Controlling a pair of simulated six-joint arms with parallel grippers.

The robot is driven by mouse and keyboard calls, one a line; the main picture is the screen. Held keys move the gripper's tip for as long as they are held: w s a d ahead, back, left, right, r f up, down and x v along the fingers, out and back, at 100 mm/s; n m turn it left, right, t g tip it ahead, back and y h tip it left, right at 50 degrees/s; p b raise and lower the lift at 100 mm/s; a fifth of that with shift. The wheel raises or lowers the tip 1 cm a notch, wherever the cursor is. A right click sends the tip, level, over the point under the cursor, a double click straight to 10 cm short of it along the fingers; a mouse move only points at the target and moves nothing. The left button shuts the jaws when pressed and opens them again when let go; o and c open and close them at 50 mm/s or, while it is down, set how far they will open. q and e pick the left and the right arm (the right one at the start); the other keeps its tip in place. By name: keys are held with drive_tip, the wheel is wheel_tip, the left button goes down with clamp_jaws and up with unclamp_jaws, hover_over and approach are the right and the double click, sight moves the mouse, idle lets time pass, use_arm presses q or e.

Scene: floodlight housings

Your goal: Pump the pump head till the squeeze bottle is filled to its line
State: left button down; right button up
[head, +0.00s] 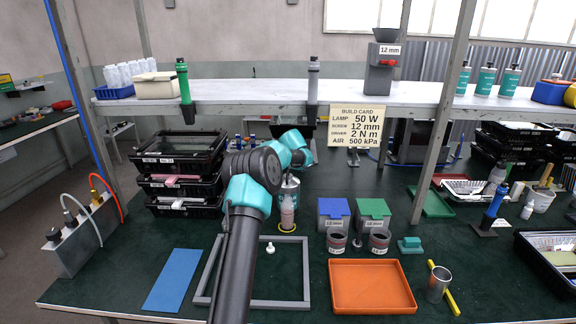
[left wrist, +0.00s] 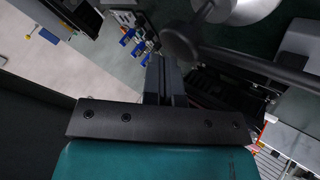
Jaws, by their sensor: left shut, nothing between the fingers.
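The squeeze bottle (head: 288,213) stands upright on the bench, clear with pinkish contents. Its fill line is too small to make out. A pale metal pump container (head: 292,184) stands directly behind it, its top partly covered by my left arm. My left gripper is shut and empty; its fingers (left wrist: 166,78) show in the left wrist view. A dark round knob, seemingly the pump head (left wrist: 180,46), is just beyond the fingertips, above a pale round container (left wrist: 240,8). I cannot tell whether they touch. In the head view the fingers are hidden behind my wrist. My right gripper is not in view.
A grey frame (head: 306,272) lies in front of the bottle, with a small white item (head: 270,248) inside. Blue-lidded (head: 333,210) and green-lidded (head: 373,210) bins and an orange tray (head: 372,288) stand to the right. Stacked black trays (head: 180,172) stand left. A shelf (head: 250,106) runs behind.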

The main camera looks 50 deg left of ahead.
use_arm(q)
drive_tip(key=shift+f, duration=1.1)
idle(1.1)
drive_tip(key=shift+r, duration=1.7)
drive_tip(key=shift+r, duration=0.1)
drive_tip(key=shift+r, duration=2.4)
